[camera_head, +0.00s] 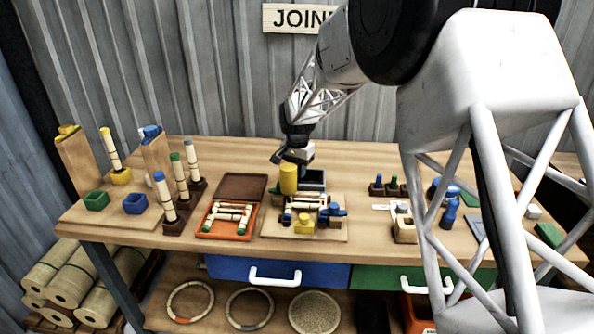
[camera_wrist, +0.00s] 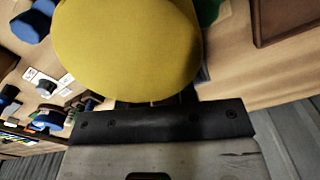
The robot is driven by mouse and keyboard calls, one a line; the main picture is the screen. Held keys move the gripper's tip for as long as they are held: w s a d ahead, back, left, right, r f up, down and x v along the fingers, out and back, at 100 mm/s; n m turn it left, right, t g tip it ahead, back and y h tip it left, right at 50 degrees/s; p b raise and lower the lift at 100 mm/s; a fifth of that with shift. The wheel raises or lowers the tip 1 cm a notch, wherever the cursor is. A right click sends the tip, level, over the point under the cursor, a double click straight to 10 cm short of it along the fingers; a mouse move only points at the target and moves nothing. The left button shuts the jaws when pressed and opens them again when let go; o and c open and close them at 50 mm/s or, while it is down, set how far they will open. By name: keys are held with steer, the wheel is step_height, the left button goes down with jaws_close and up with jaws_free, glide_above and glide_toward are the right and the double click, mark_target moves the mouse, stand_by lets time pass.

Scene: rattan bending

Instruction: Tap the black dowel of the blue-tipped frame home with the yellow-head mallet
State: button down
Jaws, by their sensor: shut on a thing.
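My gripper (camera_head: 291,158) is shut on the mallet, whose yellow head (camera_head: 288,179) hangs just below and in front of it. In the wrist view the yellow head (camera_wrist: 128,45) fills the upper middle and hides the handle and most of the fingers. The blue-tipped frame (camera_head: 309,198) lies on a pale board (camera_head: 333,235) among small blue and yellow blocks. The mallet head is above and at the left back of the frame; whether they touch is unclear. The black dowel is too small to make out surely; a dark bit shows at the frame's left end.
An orange tray (camera_head: 243,234) with a green-tipped frame (camera_head: 230,214) lies left of the board. Upright tipped poles and bins stand farther left. Pegs, a wooden block (camera_head: 404,230) and blue tools are to the right.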

steer(key=shift+f, duration=0.1)
steer(key=shift+f, duration=1.7)
steer(key=shift+r, duration=0.2)
steer(key=shift+r, duration=1.6)
steer(key=shift+f, duration=0.45)
steer(key=shift+f, duration=1.6)
steer(key=shift+r, duration=1.75)
steer(key=shift+f, duration=0.1)
